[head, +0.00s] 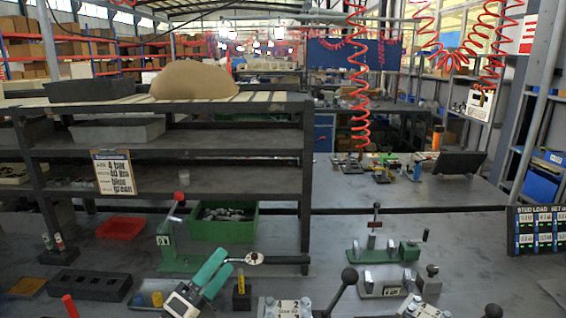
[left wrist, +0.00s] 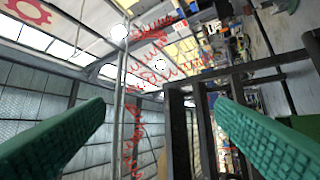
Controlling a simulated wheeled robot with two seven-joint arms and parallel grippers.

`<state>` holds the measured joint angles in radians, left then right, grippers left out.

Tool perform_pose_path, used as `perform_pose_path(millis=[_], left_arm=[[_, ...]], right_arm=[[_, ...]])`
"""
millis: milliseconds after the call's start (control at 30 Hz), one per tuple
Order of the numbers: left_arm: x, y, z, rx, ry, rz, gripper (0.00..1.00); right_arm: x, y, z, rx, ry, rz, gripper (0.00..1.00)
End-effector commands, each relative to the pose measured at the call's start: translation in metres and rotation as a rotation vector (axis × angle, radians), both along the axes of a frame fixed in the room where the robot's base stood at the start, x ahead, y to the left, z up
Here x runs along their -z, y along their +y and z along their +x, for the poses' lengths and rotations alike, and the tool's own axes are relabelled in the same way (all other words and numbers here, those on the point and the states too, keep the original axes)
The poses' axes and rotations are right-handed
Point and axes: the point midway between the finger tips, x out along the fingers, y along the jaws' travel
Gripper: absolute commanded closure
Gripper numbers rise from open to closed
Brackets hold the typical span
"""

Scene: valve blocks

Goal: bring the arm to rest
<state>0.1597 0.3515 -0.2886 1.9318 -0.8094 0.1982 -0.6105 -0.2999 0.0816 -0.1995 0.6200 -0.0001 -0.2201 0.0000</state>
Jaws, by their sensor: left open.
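My left gripper (head: 208,272) shows at the lower left-centre of the head view, with a teal finger angled up and to the right. In the left wrist view its two green ribbed fingers (left wrist: 160,135) stand wide apart with nothing between them. That view looks past them to the ceiling, a wall and dark frame bars. A wrench-like tool with a dark handle (head: 285,260) appears just right of the teal finger in the head view; I cannot tell whether they touch. My right gripper is not in view.
A green bin (head: 222,229) of dark parts stands behind my left gripper, beside a red-knobbed green clamp (head: 178,240). A dark rack (head: 165,140) rises behind. More clamps (head: 385,265) stand at right. A red tray (head: 120,229) and a dark holed block (head: 90,285) lie left.

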Motion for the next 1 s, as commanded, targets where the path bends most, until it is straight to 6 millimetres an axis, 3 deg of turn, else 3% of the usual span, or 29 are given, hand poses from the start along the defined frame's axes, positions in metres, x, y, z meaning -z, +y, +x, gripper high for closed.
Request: perform_pose_path(millis=[167,267,400,500,700,1000], left_arm=[[0.056,0.054,-0.013,-0.217,0.421,-0.442,0.22],[0.102,0.079,-0.035,-0.345,0.669,-0.674,0.22],[0.17,0.099,-0.087,-0.536,1.015,-0.96,0.22],[0.206,0.102,-0.129,-0.658,1.218,-1.104,0.22],[0.246,0.096,-0.202,-0.852,1.506,-1.272,0.22],[0.269,0.082,-0.294,-1.098,1.821,-1.395,0.22]], right_arm=[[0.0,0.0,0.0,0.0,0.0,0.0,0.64],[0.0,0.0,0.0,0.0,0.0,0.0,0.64],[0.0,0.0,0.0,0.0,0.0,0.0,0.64],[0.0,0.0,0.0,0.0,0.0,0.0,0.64],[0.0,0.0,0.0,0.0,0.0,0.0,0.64],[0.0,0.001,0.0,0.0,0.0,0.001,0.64]])
